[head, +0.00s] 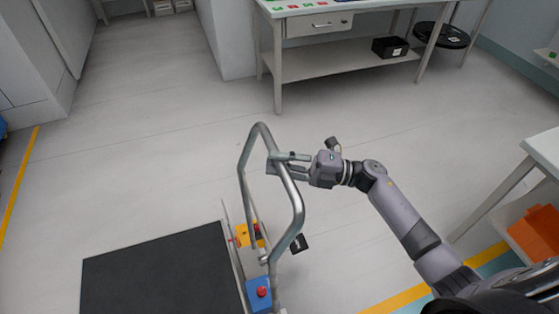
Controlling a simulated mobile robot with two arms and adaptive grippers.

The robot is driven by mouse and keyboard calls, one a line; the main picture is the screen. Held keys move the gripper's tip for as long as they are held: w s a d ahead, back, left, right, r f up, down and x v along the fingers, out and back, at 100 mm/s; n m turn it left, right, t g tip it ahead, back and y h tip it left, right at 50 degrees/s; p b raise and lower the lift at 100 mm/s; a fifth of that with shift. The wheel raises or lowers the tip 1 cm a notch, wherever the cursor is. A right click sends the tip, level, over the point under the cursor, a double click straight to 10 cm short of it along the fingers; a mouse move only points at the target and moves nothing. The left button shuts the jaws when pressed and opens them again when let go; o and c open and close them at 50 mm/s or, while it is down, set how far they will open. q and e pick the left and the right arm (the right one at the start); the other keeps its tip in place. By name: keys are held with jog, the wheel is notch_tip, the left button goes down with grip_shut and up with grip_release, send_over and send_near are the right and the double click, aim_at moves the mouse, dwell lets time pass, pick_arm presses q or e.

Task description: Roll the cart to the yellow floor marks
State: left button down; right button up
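The cart is at the bottom centre, with a dark flat deck (160,275) and a grey tubular push handle (296,205) standing at its right end. My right gripper (280,162) reaches in from the right and is shut on the upper part of the handle, its fingers on either side of the tube. My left gripper is out of view. A yellow floor line (18,190) runs along the left. Another yellow floor strip (400,299) is at the bottom right, partly hidden by my arm. The cart's near end is cut off by the picture edge.
A workbench (345,62) with a drawer and lower shelf stands at the top; a black box (390,47) is on the shelf. A white table (545,150) with an orange bin (540,232) below is at the right. White cabinets stand upper left. Floor beyond the cart is clear.

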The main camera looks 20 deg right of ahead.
grip_shut()
jog(key=shift+a+f, duration=0.1)
dwell(0.4)
